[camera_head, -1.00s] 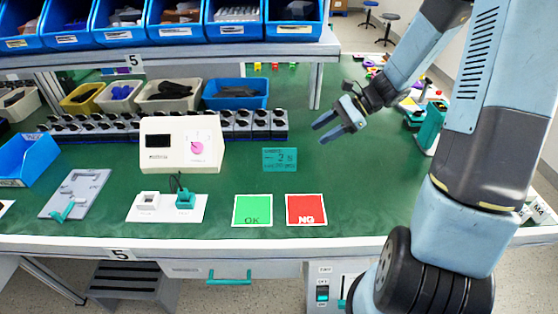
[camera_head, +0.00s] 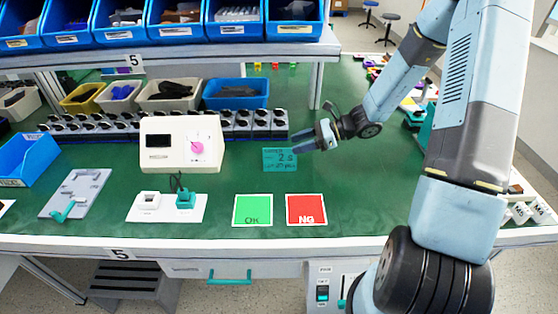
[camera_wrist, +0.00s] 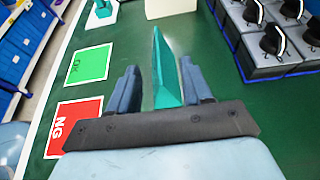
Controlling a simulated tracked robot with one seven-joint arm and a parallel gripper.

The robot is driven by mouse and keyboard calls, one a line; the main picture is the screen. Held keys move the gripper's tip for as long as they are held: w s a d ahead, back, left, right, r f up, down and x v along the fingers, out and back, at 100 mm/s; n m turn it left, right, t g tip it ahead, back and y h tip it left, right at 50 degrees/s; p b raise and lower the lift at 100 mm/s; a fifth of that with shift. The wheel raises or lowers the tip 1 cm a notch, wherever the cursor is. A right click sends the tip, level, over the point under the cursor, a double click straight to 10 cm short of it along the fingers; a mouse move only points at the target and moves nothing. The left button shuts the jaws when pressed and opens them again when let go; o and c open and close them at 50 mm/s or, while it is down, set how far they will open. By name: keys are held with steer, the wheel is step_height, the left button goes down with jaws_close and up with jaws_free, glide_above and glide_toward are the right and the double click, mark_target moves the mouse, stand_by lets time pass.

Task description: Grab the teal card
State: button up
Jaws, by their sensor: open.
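The teal card (camera_head: 280,159) stands on the green bench top, right of the white device with the pink knob. In the wrist view the teal card (camera_wrist: 165,72) is seen nearly edge-on, between the two fingers. My gripper (camera_head: 304,141) is at the card's upper right edge in the head view. In the wrist view my gripper (camera_wrist: 160,88) is open, one finger on each side of the card, with a gap at the left finger. Whether the right finger touches the card I cannot tell.
The green OK card (camera_head: 253,210) and red NG card (camera_head: 306,209) lie in front of the teal card. A row of black rotary switches (camera_head: 262,124) stands behind it. The white device (camera_head: 182,143) is to the left.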

mark_target(280, 149)
steer(key=shift+x, duration=3.55)
steer(key=shift+r, duration=0.1)
steer(key=shift+c, duration=0.3)
jaws_close()
